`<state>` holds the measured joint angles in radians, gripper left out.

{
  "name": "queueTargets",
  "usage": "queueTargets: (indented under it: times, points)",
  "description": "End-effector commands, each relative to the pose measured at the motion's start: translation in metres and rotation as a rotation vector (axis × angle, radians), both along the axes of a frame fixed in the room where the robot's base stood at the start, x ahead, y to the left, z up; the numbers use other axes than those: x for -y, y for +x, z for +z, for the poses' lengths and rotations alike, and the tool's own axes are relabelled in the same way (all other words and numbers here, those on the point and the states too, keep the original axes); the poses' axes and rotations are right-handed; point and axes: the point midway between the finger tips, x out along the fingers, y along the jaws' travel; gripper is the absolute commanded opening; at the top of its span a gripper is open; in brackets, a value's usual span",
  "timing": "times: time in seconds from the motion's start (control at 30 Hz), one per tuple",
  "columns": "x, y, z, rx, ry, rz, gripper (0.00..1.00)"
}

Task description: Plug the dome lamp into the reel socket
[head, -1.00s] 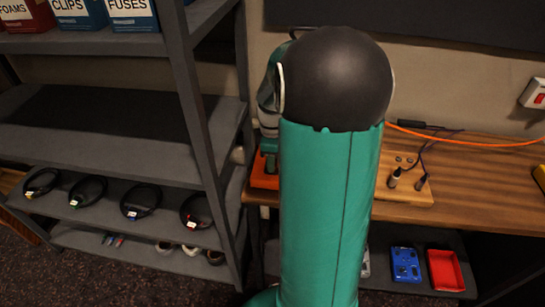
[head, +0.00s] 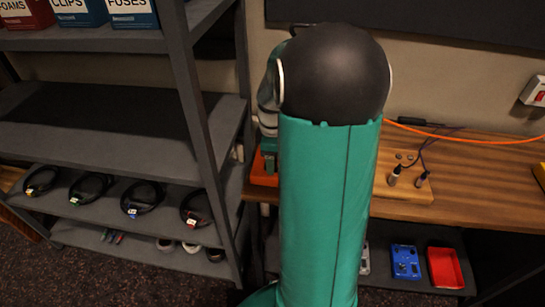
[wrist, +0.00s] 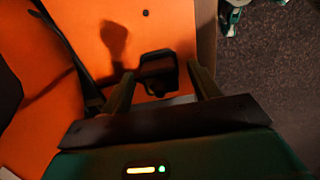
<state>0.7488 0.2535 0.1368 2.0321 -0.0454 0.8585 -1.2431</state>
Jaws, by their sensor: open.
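My gripper (wrist: 160,72) is open in the wrist view, with its two fingers over a flat orange surface. A black piece (wrist: 157,66) with a loop-like outline lies between and just beyond the fingertips. I cannot tell whether it is a plug or a socket, or whether the fingers touch it. In the head view the orange thing (head: 262,170) sits at the left end of the wooden desk, mostly hidden behind my arm. I cannot make out the dome lamp or the reel socket for sure.
A dark strip (wrist: 75,50) runs across the orange surface. A wooden block (head: 405,185) with cable ends stands on the desk (head: 480,195), and an orange cable (head: 470,139) runs behind. A grey shelf (head: 110,145) with coiled cables stands left. A red tray (head: 446,268) sits below.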

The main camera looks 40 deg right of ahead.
Motion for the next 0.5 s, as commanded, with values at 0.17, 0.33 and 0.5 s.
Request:
queueTargets:
  times: [0.17,0.33,0.5]
  points:
    - [0.001,0.001,0.021,0.004,-0.004,0.0,0.61]
    - [0.0,0.001,0.057,0.005,-0.005,0.001,0.61]
    - [0.001,0.001,0.095,0.005,-0.004,0.0,0.61]
